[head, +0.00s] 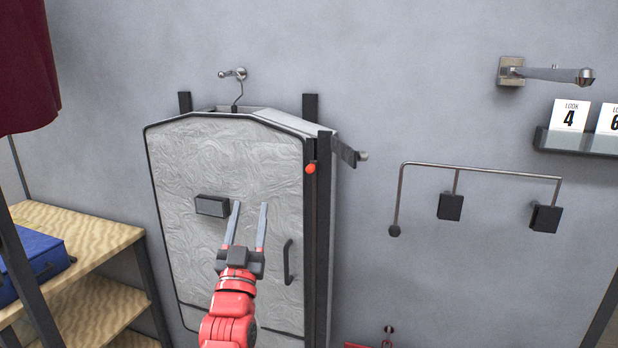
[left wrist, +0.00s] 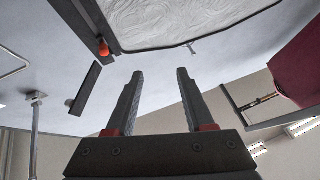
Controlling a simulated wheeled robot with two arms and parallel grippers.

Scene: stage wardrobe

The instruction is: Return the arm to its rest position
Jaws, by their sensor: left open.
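My left gripper (head: 249,226) is open, with two parallel grey fingers and nothing between them. In the head view it stands in front of the grey patterned garment bag (head: 225,160), between a dark box (head: 212,206) and a dark handle (head: 288,262). I cannot tell how far it is from the bag. My red arm comes up from the bottom. In the left wrist view the open fingers (left wrist: 157,100) point up toward the bag's edge (left wrist: 170,22), with empty space between them. My right gripper is not in view.
A wooden shelf (head: 95,233) with a blue case (head: 28,262) stands at left, below dark red cloth (head: 25,70). A metal wall rail (head: 480,170) with dark blocks, a wall arm (head: 545,73) and a card ledge (head: 580,143) are at right. A red-tipped lever (head: 310,168) hangs by the bag's right edge.

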